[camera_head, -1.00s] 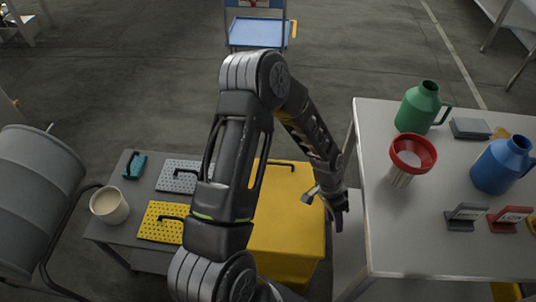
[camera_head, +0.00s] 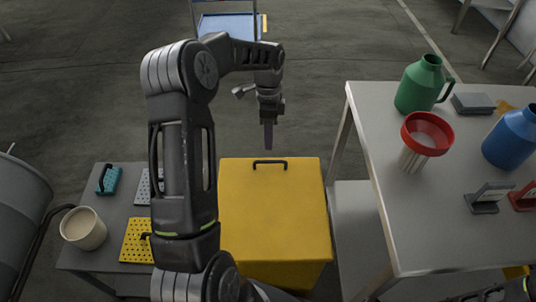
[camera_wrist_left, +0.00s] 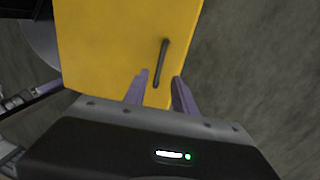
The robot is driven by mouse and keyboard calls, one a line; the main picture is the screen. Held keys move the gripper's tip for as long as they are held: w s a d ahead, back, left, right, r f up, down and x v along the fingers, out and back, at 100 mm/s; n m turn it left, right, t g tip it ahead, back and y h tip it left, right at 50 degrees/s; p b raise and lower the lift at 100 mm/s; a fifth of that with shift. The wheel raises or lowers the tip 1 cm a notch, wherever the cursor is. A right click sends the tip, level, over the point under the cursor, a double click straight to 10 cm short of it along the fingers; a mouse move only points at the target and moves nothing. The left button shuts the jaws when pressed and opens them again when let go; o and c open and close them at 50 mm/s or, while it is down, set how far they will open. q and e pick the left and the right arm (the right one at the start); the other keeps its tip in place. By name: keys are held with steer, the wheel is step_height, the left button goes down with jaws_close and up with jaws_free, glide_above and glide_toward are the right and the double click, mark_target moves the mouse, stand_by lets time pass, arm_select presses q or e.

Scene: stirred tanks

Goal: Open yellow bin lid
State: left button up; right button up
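The yellow bin (camera_head: 275,225) stands between the two tables with its flat lid shut. A dark bar handle (camera_head: 270,163) sits near the lid's far edge; it also shows in the left wrist view (camera_wrist_left: 161,62). My left gripper (camera_head: 268,146) points down just beyond that far edge in the head view, near the handle. My left arm hides part of the bin's left side. My right gripper is out of view.
At right, a pale table (camera_head: 440,215) holds a green jug (camera_head: 418,88), a blue jug (camera_head: 510,140) and a red funnel (camera_head: 427,130). At left, a low grey table (camera_head: 95,257) holds a beige cup (camera_head: 84,229) and perforated plates.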

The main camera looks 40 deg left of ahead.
arm_select(q)
steer(key=f, duration=0.4)
steer(key=s+f, duration=0.1)
steer(key=f, duration=0.1)
steer(key=shift+d+f+b, duration=0.4)
steer(key=shift+c, duration=0.3)
jaws_close()
stand_by(0.7)
